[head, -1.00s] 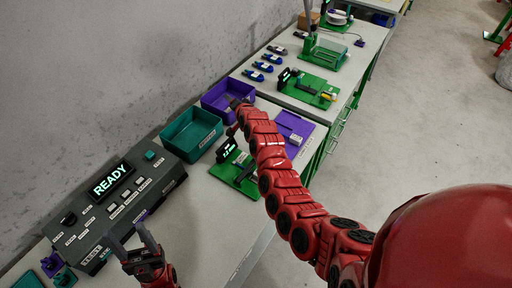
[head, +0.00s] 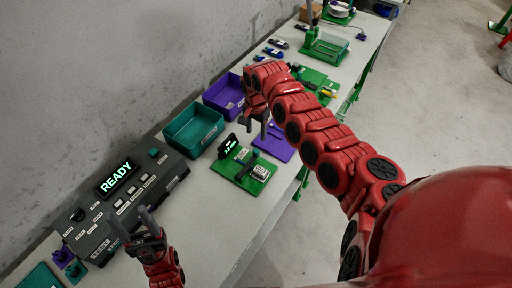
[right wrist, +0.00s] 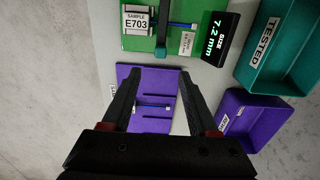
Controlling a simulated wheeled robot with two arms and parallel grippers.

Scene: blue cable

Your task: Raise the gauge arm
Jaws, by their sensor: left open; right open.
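The gauge (head: 228,168) is a green base with a black display; it also shows in the right wrist view (right wrist: 135,42), where the display (right wrist: 213,37) reads 7.2 mm. My right gripper (head: 256,130) is open and empty, above the purple mat (head: 281,149) beside the gauge. In the right wrist view its fingers (right wrist: 160,76) frame another cable (right wrist: 152,105) lying on that mat below. My left gripper (head: 133,222) is open and empty near the grey console.
The console (head: 120,195) shows READY. A teal bin (head: 193,129) labelled TESTED and a purple bin (head: 224,95) stand behind the gauge. Further back are blue-handled items (head: 273,52) and another green fixture (head: 325,48). The near table strip before the gauge is clear.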

